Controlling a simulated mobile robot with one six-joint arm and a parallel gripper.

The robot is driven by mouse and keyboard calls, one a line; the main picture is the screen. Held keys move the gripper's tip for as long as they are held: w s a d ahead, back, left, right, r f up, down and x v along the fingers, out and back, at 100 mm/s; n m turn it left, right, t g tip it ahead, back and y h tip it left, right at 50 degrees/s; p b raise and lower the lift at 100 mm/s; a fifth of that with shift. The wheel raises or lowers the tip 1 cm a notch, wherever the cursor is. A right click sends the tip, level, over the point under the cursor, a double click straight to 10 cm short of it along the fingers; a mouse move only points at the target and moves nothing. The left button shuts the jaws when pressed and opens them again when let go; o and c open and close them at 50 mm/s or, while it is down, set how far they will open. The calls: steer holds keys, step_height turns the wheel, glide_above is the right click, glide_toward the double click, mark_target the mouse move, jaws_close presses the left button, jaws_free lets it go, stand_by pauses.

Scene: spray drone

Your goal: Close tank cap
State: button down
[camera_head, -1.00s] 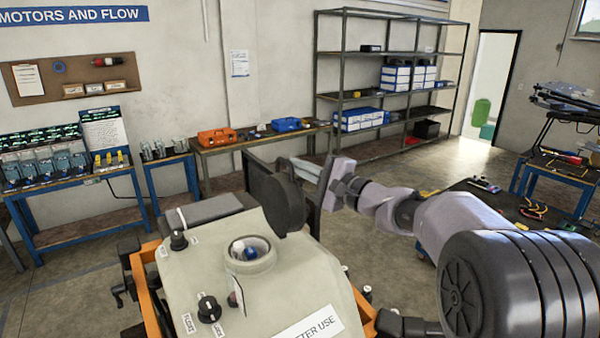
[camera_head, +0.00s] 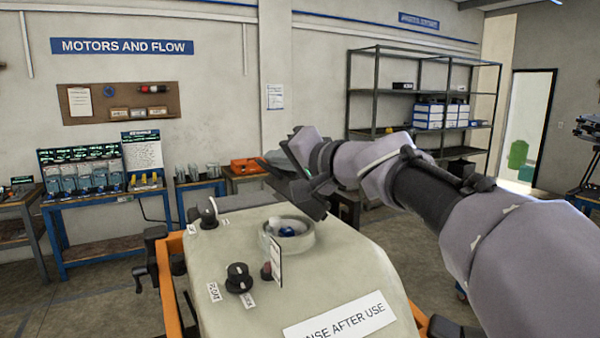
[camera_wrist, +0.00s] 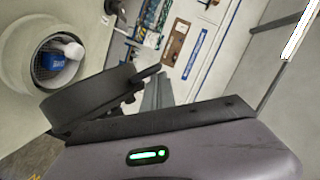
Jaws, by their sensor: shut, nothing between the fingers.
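The tank's round filler opening (camera_head: 290,236) is uncovered on top of the pale tank (camera_head: 350,275); a blue and white part shows inside. The opening also shows at the upper left of the wrist view (camera_wrist: 50,60). The black tank cap (camera_wrist: 95,92) is open, seen nearly edge-on beside the opening. In the head view the cap (camera_head: 312,204) is a dark tilted shape just behind the rim, partly merged with my gripper. My gripper (camera_head: 272,166) is shut and empty, above and behind the opening, close to the cap. Whether they touch is unclear.
Black knobs (camera_head: 239,278) and a small upright tag (camera_head: 276,262) stand on the tank near the opening. An orange frame (camera_head: 170,290) surrounds the tank. Benches (camera_head: 105,215) and a shelf rack (camera_head: 425,100) stand farther back.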

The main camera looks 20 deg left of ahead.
steer(key=s+a+f+n+h+b, duration=0.1)
steer(key=s+a+f+n+b, duration=0.3)
steer(key=f+b, duration=0.3)
steer(key=shift+s+f+n+t+h+b, duration=0.2)
steer(key=shift+f+n+t+h+b, duration=0.1)
steer(key=shift+f+n, duration=0.15)
steer(key=shift+r, duration=0.1)
